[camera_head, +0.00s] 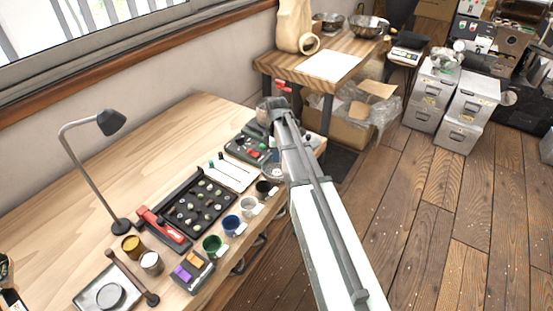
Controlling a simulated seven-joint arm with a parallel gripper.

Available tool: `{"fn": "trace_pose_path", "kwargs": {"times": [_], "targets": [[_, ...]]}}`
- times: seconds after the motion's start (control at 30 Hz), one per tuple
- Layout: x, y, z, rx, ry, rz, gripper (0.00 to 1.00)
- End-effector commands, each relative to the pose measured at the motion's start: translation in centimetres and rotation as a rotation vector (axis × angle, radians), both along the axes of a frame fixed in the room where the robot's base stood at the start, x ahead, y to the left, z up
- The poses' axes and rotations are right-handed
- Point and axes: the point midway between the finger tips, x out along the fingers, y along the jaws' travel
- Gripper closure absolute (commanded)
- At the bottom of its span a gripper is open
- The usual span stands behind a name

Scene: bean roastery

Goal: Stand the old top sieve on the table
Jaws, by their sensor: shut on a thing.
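My arm reaches away from the lower right over the light wooden table (75,218). My gripper (272,112) is at the arm's far end, above the table's far right end. It is shut on a small, round, greyish-tan thing (263,109), which seems to be the old top sieve. The arm and gripper hide part of it, so its tilt and mesh cannot be made out. It seems to be above the table, but the gap is unclear. A round grey dish (273,173) sits on the table close beside my arm.
A black tray (199,207) of small pieces, a control box (250,148), a row of cups including a blue one (231,224), and a lamp (122,224) crowd the table. Bare wood lies along its wall side. A second table (275,66) stands beyond.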

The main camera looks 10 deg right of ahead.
Motion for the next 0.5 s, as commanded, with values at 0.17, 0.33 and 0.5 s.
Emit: {"fn": "trace_pose_path", "kwargs": {"times": [0.17, 0.33, 0.5], "targets": [[0.0, 0.0, -1.8, 0.000, 0.001, 0.000, 1.00], [0.0, 0.0, -1.8, 0.000, 0.000, 0.000, 1.00], [0.0, 0.0, -2.0, 0.000, 0.000, 0.000, 1.00]]}}
